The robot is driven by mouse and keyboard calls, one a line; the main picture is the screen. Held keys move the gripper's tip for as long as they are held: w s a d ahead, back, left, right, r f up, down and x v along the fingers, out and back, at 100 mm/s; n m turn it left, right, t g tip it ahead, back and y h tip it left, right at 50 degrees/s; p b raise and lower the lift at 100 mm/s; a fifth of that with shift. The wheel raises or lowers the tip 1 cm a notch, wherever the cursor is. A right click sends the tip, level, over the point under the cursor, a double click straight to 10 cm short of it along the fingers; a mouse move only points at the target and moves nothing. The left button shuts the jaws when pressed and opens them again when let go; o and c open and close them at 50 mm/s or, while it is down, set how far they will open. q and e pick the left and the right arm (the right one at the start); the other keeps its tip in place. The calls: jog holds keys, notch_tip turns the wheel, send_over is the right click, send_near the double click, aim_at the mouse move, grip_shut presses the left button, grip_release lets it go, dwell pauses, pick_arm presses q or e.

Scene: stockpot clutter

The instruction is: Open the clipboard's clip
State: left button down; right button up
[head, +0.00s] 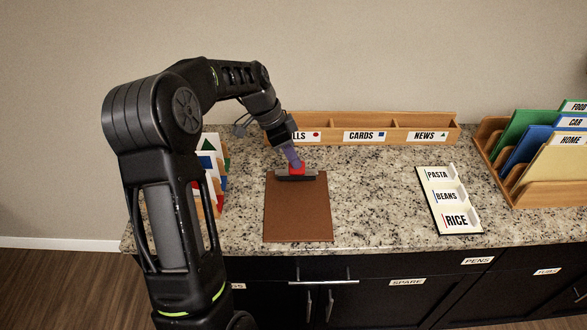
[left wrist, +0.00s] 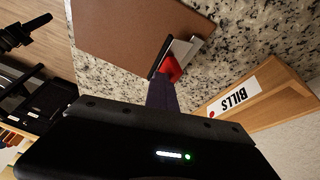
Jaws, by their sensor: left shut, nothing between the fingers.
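The brown clipboard (head: 298,210) lies flat on the speckled counter, its metal clip (head: 310,176) at the far edge. A red tab (head: 297,168) shows on the clip. My left gripper (head: 293,160) is shut and empty, reaching down from behind to the red tab. In the left wrist view the narrow fingers (left wrist: 163,92) end at the red tab (left wrist: 172,70), beside the clip (left wrist: 182,50). They look in contact, but the exact touch is hidden. I cannot tell whether the clip's jaw is raised off the board (left wrist: 130,30). My right gripper is not in view.
A wooden sorter labelled CARDS and NEWS (head: 420,120) stands close behind the clip. A rack of coloured cards (head: 208,165) is left, partly behind my arm. A label board (head: 450,200) and a folder rack (head: 550,190) are right. Counter between clipboard and label board is clear.

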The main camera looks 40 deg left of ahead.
pick_arm(q)
jog(key=shift+w+a+b, duration=0.35)
jog(key=shift+w+a, duration=0.2)
jog(key=shift+w, duration=0.1)
jog(key=shift+s+r, duration=0.1)
jog(key=shift+r, duration=0.15)
jog(key=shift+r+p, duration=0.4)
jog(key=shift+r, duration=0.25)
